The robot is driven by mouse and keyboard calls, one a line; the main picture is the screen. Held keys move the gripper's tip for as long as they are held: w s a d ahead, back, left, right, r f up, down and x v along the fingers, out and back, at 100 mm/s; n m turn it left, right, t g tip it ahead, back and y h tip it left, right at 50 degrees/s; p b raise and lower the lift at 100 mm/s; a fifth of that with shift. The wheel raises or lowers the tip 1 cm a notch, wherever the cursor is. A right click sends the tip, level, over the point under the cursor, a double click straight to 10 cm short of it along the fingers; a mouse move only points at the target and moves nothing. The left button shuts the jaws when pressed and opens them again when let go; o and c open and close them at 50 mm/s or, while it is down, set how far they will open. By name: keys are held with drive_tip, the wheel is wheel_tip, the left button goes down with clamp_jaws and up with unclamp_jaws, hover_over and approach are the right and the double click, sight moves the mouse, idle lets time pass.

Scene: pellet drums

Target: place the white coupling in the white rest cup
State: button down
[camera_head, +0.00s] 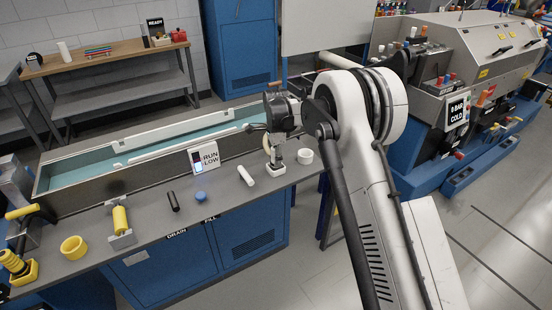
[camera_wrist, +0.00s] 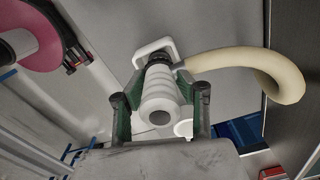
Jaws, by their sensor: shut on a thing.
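The white coupling (camera_wrist: 160,95) is a ribbed white cylinder with a round opening at its near end. In the wrist view it sits between the two fingers of my gripper (camera_wrist: 160,108), which are shut on it. In the head view my gripper (camera_head: 281,133) is over the right end of the bench, just above a square white base (camera_head: 276,169); I cannot tell whether the coupling is seated in it. The white rest cup (camera_head: 305,156), a short round ring, stands just right of that base. It is partly hidden behind the gripper in the wrist view (camera_wrist: 184,129).
A cream hose (camera_wrist: 275,85) curves beside the coupling. Yellow parts (camera_head: 73,247) are at left.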

drive_tip(key=shift+f, duration=0.15)
drive_tip(key=c, duration=1.3)
unclamp_jaws()
drive_tip(key=shift+c, duration=0.2)
drive_tip(key=shift+r, duration=0.35)
wheel_tip(320, 180, up, 12)
drive_tip(key=shift+b, duration=0.4)
